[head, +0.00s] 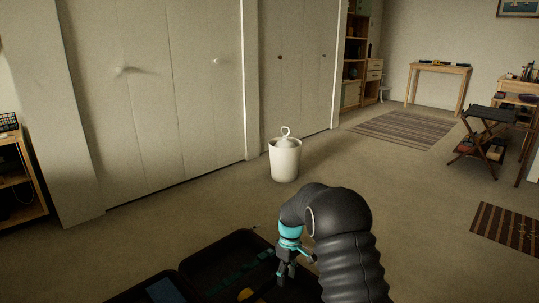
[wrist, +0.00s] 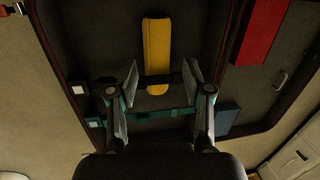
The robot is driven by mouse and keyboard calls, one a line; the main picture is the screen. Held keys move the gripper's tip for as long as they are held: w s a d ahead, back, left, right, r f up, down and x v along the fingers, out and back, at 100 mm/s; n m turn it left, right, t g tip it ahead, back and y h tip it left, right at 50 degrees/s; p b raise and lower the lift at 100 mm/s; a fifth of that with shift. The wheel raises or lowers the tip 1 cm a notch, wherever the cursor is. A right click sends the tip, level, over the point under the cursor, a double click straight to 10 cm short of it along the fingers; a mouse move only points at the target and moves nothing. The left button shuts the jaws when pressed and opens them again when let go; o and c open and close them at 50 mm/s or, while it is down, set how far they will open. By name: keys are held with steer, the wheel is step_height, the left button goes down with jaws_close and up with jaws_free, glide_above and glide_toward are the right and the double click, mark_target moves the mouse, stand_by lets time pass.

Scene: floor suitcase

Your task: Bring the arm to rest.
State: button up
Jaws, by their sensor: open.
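My gripper (head: 288,274) hangs over the open black suitcase (head: 190,280) at the bottom of the head view. In the wrist view my gripper (wrist: 158,88) has its two fingers spread wide with nothing held between them. A yellow block (wrist: 156,50) lies in the suitcase, its near end between and beyond the fingertips. It shows as a small patch in the head view (head: 246,294). My dark ribbed arm covers the right part of the suitcase in the head view.
A red item (wrist: 262,30), a blue item (wrist: 229,118) and teal straps (wrist: 150,114) show in the suitcase. A white bin (head: 284,160) stands on the carpet beyond it. A folding stool (head: 486,135) and striped rugs (head: 405,128) are at the right. The floor between is clear.

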steer(key=s+d+r+m+t+p, duration=0.2)
steer(key=s+d+r+m, duration=0.1)
steer(key=s+r, duration=0.9)
steer(key=s+d+r+m+t+p, duration=0.2)
steer(key=s+d+r+m+t, duration=0.1)
steer(key=s+r, duration=0.8)
steer(key=s+d+r+m+t+p, duration=0.2)
steer(key=s+d+r+m+p, duration=0.1)
steer(key=s+r, duration=0.9)
steer(key=shift+s+d+r+t+h, duration=0.35)
steer(key=shift+s+d, duration=0.2)
steer(key=shift+s, duration=0.35)
stand_by(0.4)
